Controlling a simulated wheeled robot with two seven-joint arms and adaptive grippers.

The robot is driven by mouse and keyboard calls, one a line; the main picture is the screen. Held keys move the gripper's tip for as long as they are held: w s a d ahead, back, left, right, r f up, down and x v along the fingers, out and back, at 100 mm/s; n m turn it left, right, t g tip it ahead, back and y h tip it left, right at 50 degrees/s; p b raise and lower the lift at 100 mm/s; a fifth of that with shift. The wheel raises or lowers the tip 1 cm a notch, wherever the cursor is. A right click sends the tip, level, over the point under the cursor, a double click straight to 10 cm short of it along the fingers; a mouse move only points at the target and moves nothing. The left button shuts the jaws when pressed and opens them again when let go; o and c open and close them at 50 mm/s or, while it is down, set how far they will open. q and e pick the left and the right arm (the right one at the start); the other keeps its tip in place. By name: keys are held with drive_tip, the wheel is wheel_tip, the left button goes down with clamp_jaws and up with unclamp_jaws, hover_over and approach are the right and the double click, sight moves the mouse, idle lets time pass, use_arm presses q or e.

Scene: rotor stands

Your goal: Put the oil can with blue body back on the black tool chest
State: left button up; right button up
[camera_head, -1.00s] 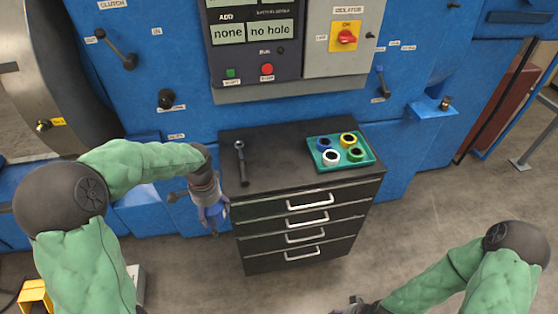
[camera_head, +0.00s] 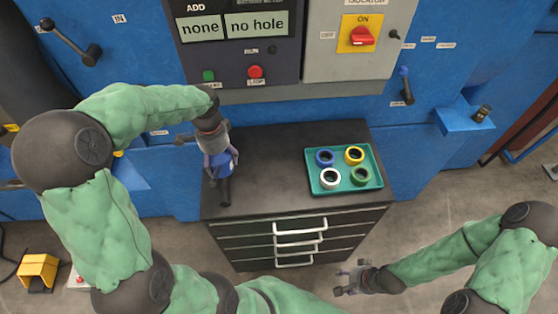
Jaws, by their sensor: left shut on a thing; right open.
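The black tool chest (camera_head: 275,160) stands against the blue machine with its dark top clear in the middle. My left gripper (camera_head: 220,160) is over the left part of the chest top and shut on the oil can (camera_head: 224,162), whose blue body shows between the fingers. The rest of the can is hidden by the gripper. I cannot tell whether the can touches the top. My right gripper (camera_head: 350,281) is open and empty, low in front of the chest at the right.
A teal tray (camera_head: 343,171) with several coloured rings lies on the right of the chest top. A dark tool handle (camera_head: 225,191) shows just below my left gripper, its upper part hidden. Drawer handles (camera_head: 300,226) stick out at the front.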

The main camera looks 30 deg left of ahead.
use_arm(q)
drive_tip(key=shift+w+d+r, duration=0.1)
drive_tip(key=shift+w, duration=0.1)
drive_tip(key=shift+w+d, duration=0.1)
drive_tip(key=shift+d, duration=0.25)
drive_tip(key=w+d+f, duration=0.2)
drive_tip(key=d+f, duration=0.1)
drive_tip(key=w+d+f, duration=0.3)
drive_tip(key=w+d+f+b, duration=0.1)
drive_tip(key=w+d+f, duration=0.1)
drive_tip(key=d+f, duration=0.1)
drive_tip(key=shift+w+d+f, duration=0.1)
drive_tip(key=shift+w+d, duration=0.2)
drive_tip(key=shift+w, duration=0.05)
drive_tip(key=shift+w+d+f, duration=0.1)
drive_tip(key=shift+f, duration=0.8)
drive_tip(key=shift+w+d+f, duration=0.1)
drive_tip(key=shift+f, duration=0.8)
